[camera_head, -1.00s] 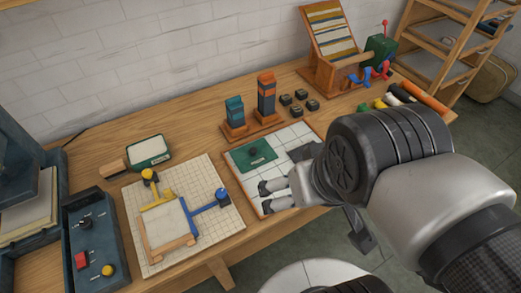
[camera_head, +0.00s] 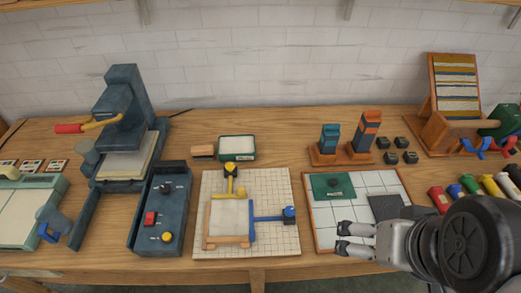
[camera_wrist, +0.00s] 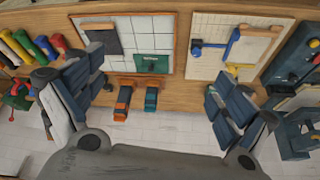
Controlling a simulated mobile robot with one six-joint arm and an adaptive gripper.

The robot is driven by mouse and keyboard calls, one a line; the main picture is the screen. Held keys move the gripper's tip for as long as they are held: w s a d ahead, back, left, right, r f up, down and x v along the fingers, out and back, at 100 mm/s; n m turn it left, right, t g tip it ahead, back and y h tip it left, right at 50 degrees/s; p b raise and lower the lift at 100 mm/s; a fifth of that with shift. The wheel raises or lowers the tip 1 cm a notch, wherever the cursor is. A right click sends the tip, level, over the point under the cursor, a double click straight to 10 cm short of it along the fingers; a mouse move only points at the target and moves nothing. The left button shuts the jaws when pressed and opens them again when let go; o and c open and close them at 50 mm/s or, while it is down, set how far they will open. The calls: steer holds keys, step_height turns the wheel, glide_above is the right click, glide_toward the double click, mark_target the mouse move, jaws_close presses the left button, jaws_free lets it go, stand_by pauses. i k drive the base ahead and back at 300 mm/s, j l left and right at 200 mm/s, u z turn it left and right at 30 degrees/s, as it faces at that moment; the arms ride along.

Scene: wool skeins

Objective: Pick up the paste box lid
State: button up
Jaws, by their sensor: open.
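In the wrist view the green lid (camera_wrist: 146,66) lies between my fingers, with a small pale label. An open green box with a white filling (camera_head: 237,147) stands further left at the back. My gripper (camera_head: 343,238) is open and empty, in front of the lid over the board's front part. Its spread fingers frame the lid in the wrist view (camera_wrist: 155,88).
A gridded board with a wooden frame (camera_head: 283,183) lies left of the tiled board. Blue and orange block stands (camera_head: 362,135) rise behind the lid. A dark square (camera_head: 385,208) lies on the board's right. A control box (camera_head: 150,235) and a press (camera_head: 125,105) stand left.

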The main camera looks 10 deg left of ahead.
mark_target(340, 186)
steer(key=i+l+u, duration=0.2)
steer(key=u, duration=0.15)
steer(key=i+l+u, duration=0.15)
steer(key=u, duration=0.2)
steer(key=i+l+u, duration=0.1)
steer(key=l+u, duration=0.25)
